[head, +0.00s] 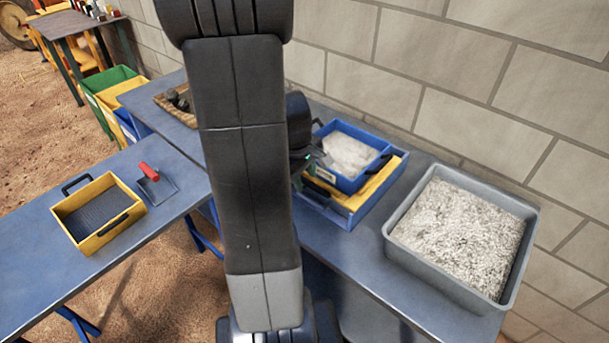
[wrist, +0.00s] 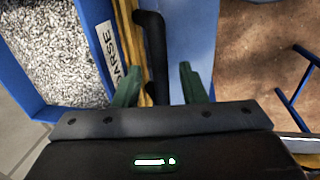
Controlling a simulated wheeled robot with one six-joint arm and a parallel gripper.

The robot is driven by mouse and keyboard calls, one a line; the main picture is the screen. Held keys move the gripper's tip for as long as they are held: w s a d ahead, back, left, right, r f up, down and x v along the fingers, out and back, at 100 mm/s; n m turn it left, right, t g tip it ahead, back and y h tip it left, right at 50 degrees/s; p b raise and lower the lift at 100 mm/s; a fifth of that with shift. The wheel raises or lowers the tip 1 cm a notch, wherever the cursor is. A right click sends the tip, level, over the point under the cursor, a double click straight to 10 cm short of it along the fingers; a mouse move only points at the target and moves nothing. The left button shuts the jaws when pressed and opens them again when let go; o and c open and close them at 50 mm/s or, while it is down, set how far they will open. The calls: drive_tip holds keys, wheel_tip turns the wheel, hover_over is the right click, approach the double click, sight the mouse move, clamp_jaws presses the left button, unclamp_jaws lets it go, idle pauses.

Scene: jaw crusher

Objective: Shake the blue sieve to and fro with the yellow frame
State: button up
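The blue sieve (head: 375,172) holds pale crushed stone and sits in or on the yellow frame (head: 378,190), over a blue box, on the right bench. In the wrist view the sieve's blue wall (wrist: 97,35) bears a partly hidden label ending in "ARSE". The yellow frame (wrist: 126,40) shows as a strip beside it, with a black handle (wrist: 154,50) along its outer side. My gripper (wrist: 160,88) is open, its green fingers on either side of the handle, with a gap visible at the right finger. My arm hides part of the head view.
A grey tray of crushed stone (head: 397,245) stands right of the sieve. A yellow mesh sieve (head: 128,222) and a red-handled tool (head: 149,172) lie on the left bench (head: 30,275). A block wall (head: 400,45) runs close behind the right bench.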

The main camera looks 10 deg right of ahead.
sight(319, 168)
drive_tip(key=shift+c, duration=0.5)
clamp_jaws()
drive_tip(key=w+d, duration=0.1)
drive_tip(key=d, duration=0.1)
drive_tip(key=w+d, duration=0.2)
drive_tip(key=shift+w+d+p, duration=0.25)
drive_tip(key=shift+w+p, duration=0.05)
drive_tip(key=shift+p, duration=0.05)
drive_tip(key=shift+o, duration=0.5)
unclamp_jaws()
wheel_tip(319, 168, up, 14)
drive_tip(key=s+a, duration=0.1)
drive_tip(key=a, duration=0.1)
drive_tip(key=shift+s+f, duration=0.25)
drive_tip(key=shift+s, duration=0.15)
